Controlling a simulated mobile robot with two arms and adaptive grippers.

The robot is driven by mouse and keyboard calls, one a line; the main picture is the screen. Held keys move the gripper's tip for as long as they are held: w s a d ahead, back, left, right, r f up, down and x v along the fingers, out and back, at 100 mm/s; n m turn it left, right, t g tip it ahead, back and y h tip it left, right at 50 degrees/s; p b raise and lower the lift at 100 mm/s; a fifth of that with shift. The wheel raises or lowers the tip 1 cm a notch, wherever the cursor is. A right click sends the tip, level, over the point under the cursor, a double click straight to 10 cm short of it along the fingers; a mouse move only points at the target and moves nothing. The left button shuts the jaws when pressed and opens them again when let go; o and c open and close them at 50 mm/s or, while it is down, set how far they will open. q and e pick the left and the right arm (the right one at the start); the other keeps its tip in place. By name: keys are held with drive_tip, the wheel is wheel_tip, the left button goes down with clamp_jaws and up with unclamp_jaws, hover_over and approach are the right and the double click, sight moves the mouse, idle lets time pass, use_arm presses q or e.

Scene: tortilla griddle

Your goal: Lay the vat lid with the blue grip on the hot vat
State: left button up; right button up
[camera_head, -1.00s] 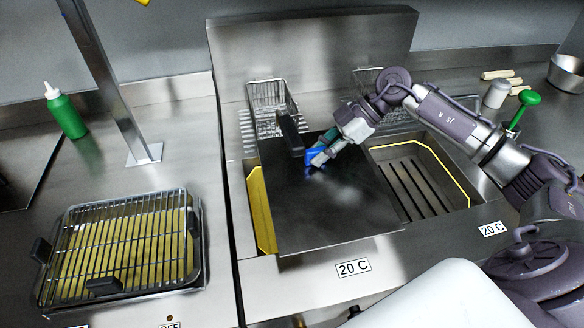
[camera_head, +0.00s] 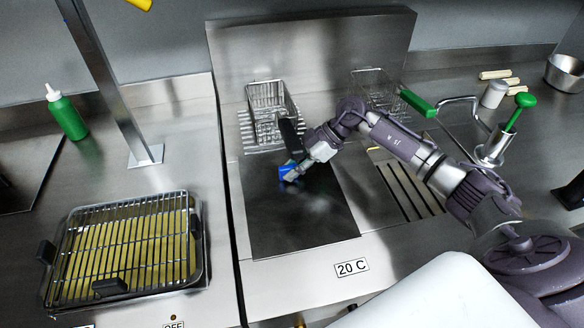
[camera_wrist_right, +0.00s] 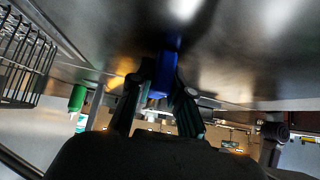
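The vat lid (camera_head: 300,218) is a dark flat metal plate with a blue grip (camera_head: 285,174). It lies over the left vat opening and hides it. I cannot tell whether it touches the rim. My right gripper (camera_head: 290,173) is at the blue grip. In the right wrist view the blue grip (camera_wrist_right: 165,72) sits between the two dark fingers (camera_wrist_right: 163,95), which are closed on it. The right vat (camera_head: 405,188) is uncovered and partly behind my right arm. A 20 C label (camera_head: 352,268) is on the front below the lid. My left gripper is not in view.
Wire fry baskets (camera_head: 270,108) (camera_head: 375,88) stand behind the vats; one black handle reaches over the lid's back edge. A rack tray (camera_head: 125,250) is on the left counter, with a green bottle (camera_head: 67,115) behind. A green-knobbed tool (camera_head: 512,120) stands at right.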

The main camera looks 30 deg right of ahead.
drive_tip(key=o, duration=0.4)
drive_tip(key=b+v, duration=0.2)
drive_tip(key=v, duration=1)
drive_tip(key=shift+r, duration=0.1)
